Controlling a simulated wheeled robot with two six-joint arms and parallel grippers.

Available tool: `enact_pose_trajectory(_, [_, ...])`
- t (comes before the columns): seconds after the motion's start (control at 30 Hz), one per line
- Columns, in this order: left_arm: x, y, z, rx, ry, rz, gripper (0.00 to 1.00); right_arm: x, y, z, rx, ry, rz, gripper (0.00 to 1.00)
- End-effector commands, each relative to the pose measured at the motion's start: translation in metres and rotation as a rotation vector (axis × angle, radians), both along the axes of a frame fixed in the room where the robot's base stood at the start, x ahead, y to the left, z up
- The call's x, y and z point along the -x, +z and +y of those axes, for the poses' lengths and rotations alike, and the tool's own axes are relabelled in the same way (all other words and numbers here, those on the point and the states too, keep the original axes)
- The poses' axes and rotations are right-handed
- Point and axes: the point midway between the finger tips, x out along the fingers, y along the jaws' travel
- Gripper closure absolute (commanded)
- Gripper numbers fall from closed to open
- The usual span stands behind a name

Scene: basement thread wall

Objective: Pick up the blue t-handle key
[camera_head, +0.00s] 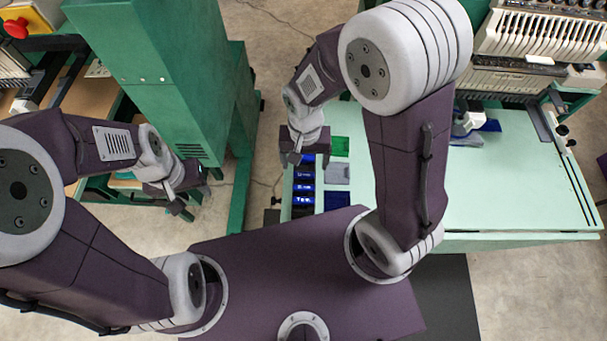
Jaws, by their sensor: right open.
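I cannot make out a blue t-handle key for certain. My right gripper (291,161) is open and hangs over the left end of the pale green table (520,195), beside a blue lit panel (304,187) with white marks. The gripper hides part of what lies beneath it. My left gripper (190,203) is off to the left, away from that table, in front of the green cabinet. Its two fingers look apart, with nothing seen between them.
Green (339,146), grey (337,173) and dark blue (337,200) patches lie beside the lit panel. A machine with rows of white parts (540,35) stands at the back right. A green cabinet (165,60) rises between my arms. The right table's middle is mostly clear.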

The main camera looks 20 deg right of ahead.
Motion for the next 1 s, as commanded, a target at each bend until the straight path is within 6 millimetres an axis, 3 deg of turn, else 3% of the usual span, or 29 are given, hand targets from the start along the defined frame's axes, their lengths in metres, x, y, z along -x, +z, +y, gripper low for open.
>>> enact_pose_trajectory(0.1, [0.000, -0.003, 0.000, 0.000, 0.000, 0.000, 0.60, 0.000, -0.018, 0.000, 0.001, -0.001, 0.003, 0.18])
enact_pose_trajectory(0.3, [0.000, -0.004, 0.000, 0.000, 0.000, 0.000, 0.60, -0.001, -0.028, 0.001, 0.001, -0.001, 0.001, 0.18])
enact_pose_trajectory(0.53, [0.000, -0.009, 0.000, 0.000, 0.000, 0.000, 0.60, -0.003, -0.068, 0.005, 0.001, -0.001, 0.003, 0.18])
enact_pose_trajectory(0.83, [0.000, -0.008, 0.000, 0.000, 0.000, 0.000, 0.60, -0.004, -0.074, 0.005, 0.000, -0.001, -0.001, 0.18])
enact_pose_trajectory(1.0, [0.000, -0.008, 0.000, 0.000, 0.000, 0.000, 0.60, -0.004, -0.074, 0.005, 0.000, -0.001, -0.001, 0.65])
